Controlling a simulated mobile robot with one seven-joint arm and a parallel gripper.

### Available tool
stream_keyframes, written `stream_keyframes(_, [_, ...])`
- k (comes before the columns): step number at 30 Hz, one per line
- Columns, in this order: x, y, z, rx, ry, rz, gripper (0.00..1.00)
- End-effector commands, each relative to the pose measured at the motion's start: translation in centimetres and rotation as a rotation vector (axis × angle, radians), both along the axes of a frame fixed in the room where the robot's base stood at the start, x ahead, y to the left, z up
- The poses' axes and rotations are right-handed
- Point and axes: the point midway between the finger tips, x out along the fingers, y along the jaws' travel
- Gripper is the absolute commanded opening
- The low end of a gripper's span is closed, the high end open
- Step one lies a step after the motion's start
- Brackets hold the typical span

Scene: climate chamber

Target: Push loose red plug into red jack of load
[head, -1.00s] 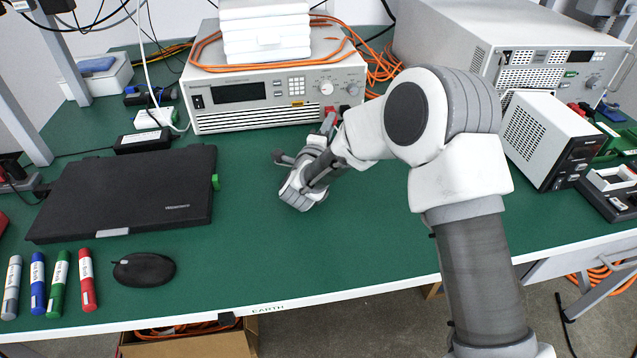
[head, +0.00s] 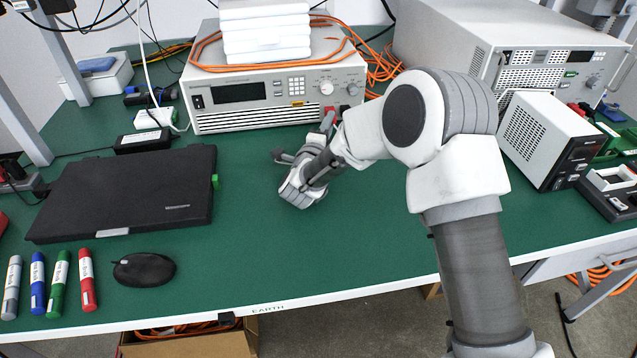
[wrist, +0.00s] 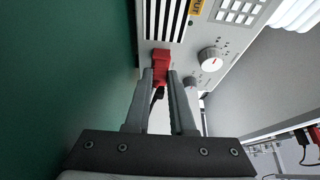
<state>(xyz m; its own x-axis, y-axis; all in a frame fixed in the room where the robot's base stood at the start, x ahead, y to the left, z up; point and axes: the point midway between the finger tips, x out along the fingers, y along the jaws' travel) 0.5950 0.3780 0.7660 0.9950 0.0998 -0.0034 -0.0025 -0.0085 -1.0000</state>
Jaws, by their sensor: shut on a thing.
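The load is a grey bench instrument (head: 222,121) with a display, keypad and knobs at the back of the bench; its front panel also shows in the wrist view (wrist: 186,56). My gripper (head: 328,124) is at the right lower part of this panel. In the wrist view my gripper (wrist: 162,76) is shut on the red plug (wrist: 160,65), with a short dark lead below it. The plug's front end is against or very close to the panel. The red jack is hidden behind it, so I cannot tell how deep the plug sits.
A stack of white boxes (head: 265,35) and orange cable (head: 205,50) lie on the load. A closed black laptop (head: 125,195), a mouse (head: 144,269) and several markers are at the left. A white-sided instrument (head: 545,140) stands at the right.

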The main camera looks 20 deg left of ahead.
Motion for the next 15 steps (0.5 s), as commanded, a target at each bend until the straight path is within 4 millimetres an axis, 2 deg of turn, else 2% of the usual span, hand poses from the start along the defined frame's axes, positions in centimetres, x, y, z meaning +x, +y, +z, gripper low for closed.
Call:
stream_keyframes(8, [0.08, 0.06, 0.02, 0.0, 0.0, 0.0, 0.0])
stream_keyframes(9, [0.08, 0.06, 0.02, 0.0, 0.0, 0.0, 0.27])
stream_keyframes(14, [0.07, 0.06, 0.03, 0.0, 0.0, 0.0, 0.56])
stream_keyframes(15, [0.07, 0.06, 0.03, 0.0, 0.0, 0.0, 0.57])
